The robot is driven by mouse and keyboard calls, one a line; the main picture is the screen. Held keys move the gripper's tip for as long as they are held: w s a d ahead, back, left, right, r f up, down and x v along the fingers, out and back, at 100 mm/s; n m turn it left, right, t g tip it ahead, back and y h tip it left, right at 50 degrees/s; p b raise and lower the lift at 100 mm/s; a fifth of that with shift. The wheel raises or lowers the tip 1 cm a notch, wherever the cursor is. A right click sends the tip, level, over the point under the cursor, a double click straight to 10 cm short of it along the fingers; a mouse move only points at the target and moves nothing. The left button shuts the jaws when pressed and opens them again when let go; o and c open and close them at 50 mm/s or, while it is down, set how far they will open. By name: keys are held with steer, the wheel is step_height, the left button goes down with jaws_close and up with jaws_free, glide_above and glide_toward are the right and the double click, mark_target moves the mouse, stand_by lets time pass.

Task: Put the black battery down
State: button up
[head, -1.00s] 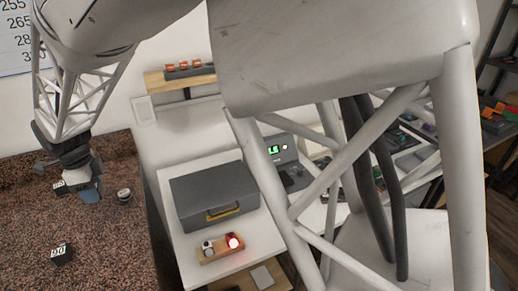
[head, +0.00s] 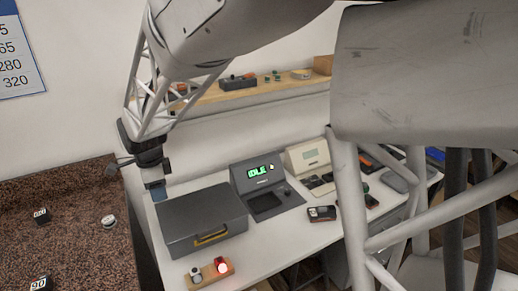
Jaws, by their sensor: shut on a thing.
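My gripper (head: 156,190) hangs at the left in the head view, in front of the wall and just behind the left corner of the grey box (head: 182,235). It points down and is shut on the black battery. The battery is too small and too hidden at the fingertips to make out its shape, and I cannot tell whether it touches anything below.
The white desk (head: 283,233) holds a dark device with a green "IDLE" display (head: 250,188), a beige device (head: 305,158) and a wooden lamp block (head: 204,278) glowing red. Two dark labelled cubes (head: 41,216) (head: 40,284) and a round white piece (head: 108,221) lie on the brown counter (head: 75,250).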

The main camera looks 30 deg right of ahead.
steer(key=s+d, duration=0.6)
steer(key=d, duration=0.5)
steer(key=s+d, duration=0.6)
steer(key=d, duration=0.5)
steer(key=s+d, duration=0.6)
steer(key=d, duration=0.4)
steer(key=shift+n, duration=0.3)
step_height(320, 180, down, 22)
steer(key=shift+w+d+f, duration=0.1)
steer(key=shift+d, duration=0.05)
steer(key=shift+w, duration=0.1)
glide_above(279, 222)
steer(key=shift+w+f, duration=0.1)
steer(key=shift+f, duration=0.65)
steer(key=shift+f, duration=1.75)
